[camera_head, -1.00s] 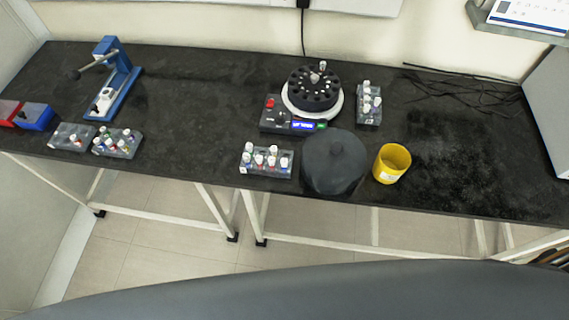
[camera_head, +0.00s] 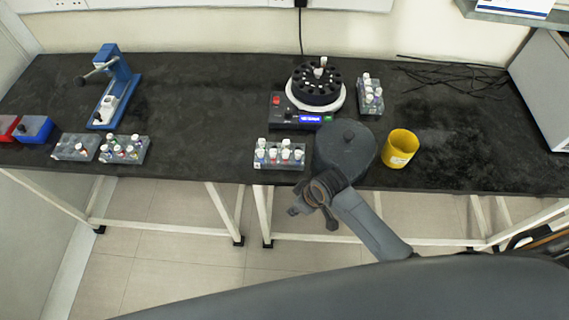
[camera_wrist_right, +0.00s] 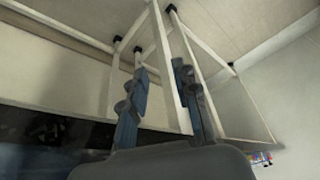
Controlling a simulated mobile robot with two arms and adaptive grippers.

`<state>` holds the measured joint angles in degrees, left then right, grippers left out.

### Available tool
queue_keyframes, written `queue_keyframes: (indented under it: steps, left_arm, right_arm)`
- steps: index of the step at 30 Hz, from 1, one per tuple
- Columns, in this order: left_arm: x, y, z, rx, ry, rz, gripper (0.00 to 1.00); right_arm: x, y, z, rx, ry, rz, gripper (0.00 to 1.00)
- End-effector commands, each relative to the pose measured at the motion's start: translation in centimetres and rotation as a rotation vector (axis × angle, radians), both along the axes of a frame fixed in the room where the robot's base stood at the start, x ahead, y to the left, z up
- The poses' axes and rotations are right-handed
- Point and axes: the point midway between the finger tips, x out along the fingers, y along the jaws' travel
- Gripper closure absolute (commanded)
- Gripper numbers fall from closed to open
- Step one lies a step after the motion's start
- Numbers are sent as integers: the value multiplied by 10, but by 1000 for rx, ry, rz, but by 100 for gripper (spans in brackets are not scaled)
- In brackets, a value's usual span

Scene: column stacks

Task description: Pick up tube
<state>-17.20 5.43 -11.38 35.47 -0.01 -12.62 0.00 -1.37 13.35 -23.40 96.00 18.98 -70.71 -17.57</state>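Several small tubes with white or coloured caps stand in grey racks. One rack (camera_head: 279,163) is at the table's front edge, one rack (camera_head: 371,108) is right of the centrifuge, and two racks, a left one (camera_head: 68,155) and a fuller one (camera_head: 123,158), are at the left. A tube (camera_head: 323,61) stands up at the black centrifuge rotor (camera_head: 316,97). My right gripper (camera_head: 314,211) is in front of the table edge, below the round dark lid (camera_head: 344,157) in the picture. In the right wrist view its fingers (camera_wrist_right: 160,80) are apart with nothing between them. My left gripper is out of view.
A yellow cup (camera_head: 400,151) stands right of the lid. A blue press-like device (camera_head: 122,80) and red and blue boxes stand at the left. Black cables (camera_head: 455,75) lie at the back right. The table's middle left is clear.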

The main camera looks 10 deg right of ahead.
Motion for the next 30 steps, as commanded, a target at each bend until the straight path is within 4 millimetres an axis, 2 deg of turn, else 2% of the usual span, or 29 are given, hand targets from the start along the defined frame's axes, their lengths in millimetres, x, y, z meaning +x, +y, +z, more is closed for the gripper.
queue_keyframes:
  steps: [1, 4, 6, 9, 13, 17, 24, 27, 30]
  left_arm:
    - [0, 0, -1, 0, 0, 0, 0]
    - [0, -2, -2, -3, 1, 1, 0]
    - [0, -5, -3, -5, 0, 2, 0]
    - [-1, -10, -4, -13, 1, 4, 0]
    - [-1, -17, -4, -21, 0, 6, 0]
    - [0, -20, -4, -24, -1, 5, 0]
    - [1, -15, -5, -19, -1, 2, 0]
    - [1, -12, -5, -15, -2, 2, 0]
    - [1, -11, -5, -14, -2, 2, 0]
  right_arm:
    - [5, 7, 22, 4, -19, 44, 70]
    - [6, 20, 61, 7, -41, 141, 70]
    - [16, 30, 87, -6, -59, 260, 70]
    - [25, 41, 119, -35, -79, 434, 70]
    - [46, 42, 147, -101, -84, 659, 70]
    - [68, 29, 181, -196, -68, 895, 70]
    - [95, -14, 243, -337, 15, 1197, 70]
    - [99, -26, 259, -362, 41, 1255, 70]
    - [100, -32, 265, -371, 56, 1283, 70]
